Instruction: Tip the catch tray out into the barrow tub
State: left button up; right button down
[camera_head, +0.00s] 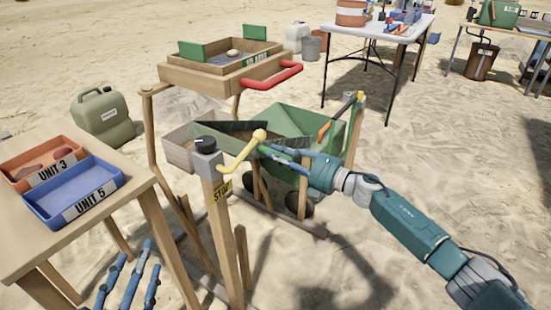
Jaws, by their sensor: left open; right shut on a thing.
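The catch tray (180,149), a pale wooden box with a dark inside, hangs below the sieve stand, partly hidden by the post. Its far end meets the green barrow tub (318,122); its exact tilt and contents cannot be made out. A yellow lever (238,159) with a round knob comes off a wooden post (221,205) marked STOP. My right gripper (268,149) is shut at the lever's knob end, in front of the tray and tub. My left gripper (127,280) is open and empty at the bottom left, beside the table.
A wooden sieve box (190,78) with a red handle (273,76) stands above the tray. A green can (103,117) stands behind. Sand at right is open.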

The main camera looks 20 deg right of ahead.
pick_arm(q)
jog(key=s+a+f+g+y+p, duration=0.2)
jog(key=s+a+f+g+p, duration=0.15)
jog(key=s+f+g, duration=0.65)
jog(key=s+a+f+g+y+p, duration=0.1)
jog(key=s+a+f+g+p, duration=0.1)
jog(key=s+f, duration=0.3)
jog(key=shift+s+a+f+n, duration=0.25)
jog(key=shift+s+a, duration=0.65)
jog(key=shift+s, duration=1.35)
pick_arm(e)
jog(key=w+d+r+m, duration=0.4)
jog(key=d+r, duration=0.3)
jog(key=r, duration=0.3)
jog(key=shift+w+d+r, duration=0.2)
jog(key=shift+w+r, duration=0.1)
jog(key=shift+w, duration=0.45)
jog(key=shift+r, duration=0.1)
jog(key=c, duration=2)
grip_release()
jog(key=o, duration=0.4)
jog(key=shift+c, duration=0.2)
pick_arm(q)
jog(key=shift+w+d, duration=0.1)
pick_arm(e)
jog(key=shift+f, duration=0.25)
